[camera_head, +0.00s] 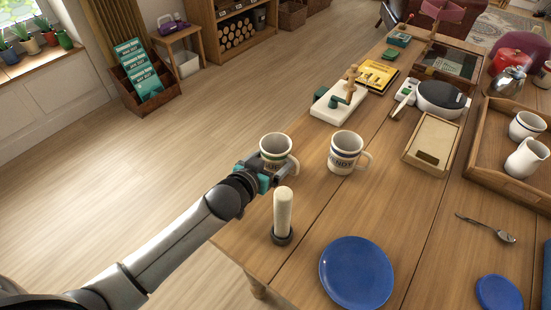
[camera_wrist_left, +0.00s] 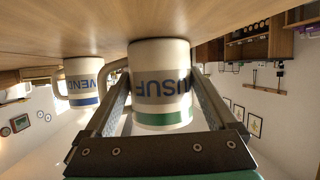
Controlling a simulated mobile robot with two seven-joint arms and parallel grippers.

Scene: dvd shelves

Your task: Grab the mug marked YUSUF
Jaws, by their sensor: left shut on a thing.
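The mug marked YUSUF (camera_head: 277,146) is cream with a grey name band and a green stripe. It is near the table's left edge in the head view. In the left wrist view, which is upside down, the mug (camera_wrist_left: 163,62) shows its name between my two fingers. My left gripper (camera_head: 266,168) is shut on this mug, with a finger on each side. I cannot tell whether its base touches the table. A similar mug with a blue stripe (camera_head: 344,150) stands to its right; in the wrist view its name (camera_wrist_left: 84,82) reads as WEND. My right gripper is not in view.
A white upright cylinder on a dark base (camera_head: 283,212) stands close in front of the left gripper. A blue plate (camera_head: 356,273) lies nearer. A wooden tray with white jugs (camera_head: 476,160) is at the right. Bare table (camera_head: 410,205) lies between.

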